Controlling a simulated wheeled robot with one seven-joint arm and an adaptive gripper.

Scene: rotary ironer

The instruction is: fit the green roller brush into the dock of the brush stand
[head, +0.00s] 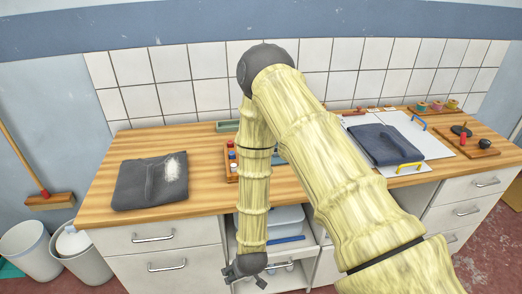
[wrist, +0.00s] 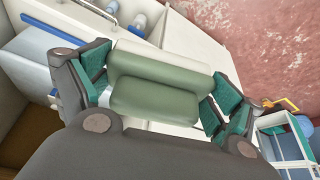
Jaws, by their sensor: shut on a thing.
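The green roller brush (wrist: 155,97) is a rounded green body lying crosswise between the fingers of my gripper in the wrist view. A paler, whitish band (wrist: 165,55) runs along its far side; I cannot tell whether it belongs to the brush. My gripper (wrist: 160,92) has teal pads, one at each end of the brush, and is shut on it. In the head view my gripper (head: 246,270) hangs low in front of the open cabinet shelf, and the brush cannot be made out there. I cannot identify the brush stand or its dock in either view.
The wooden counter (head: 200,190) holds a dark folded garment with pale lint (head: 150,180) at left and a folded navy cloth (head: 385,145) on a white board at right. A pale bin (head: 283,220) sits on the cabinet shelf. Buckets (head: 80,250) stand at left. My arm hides the counter's middle.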

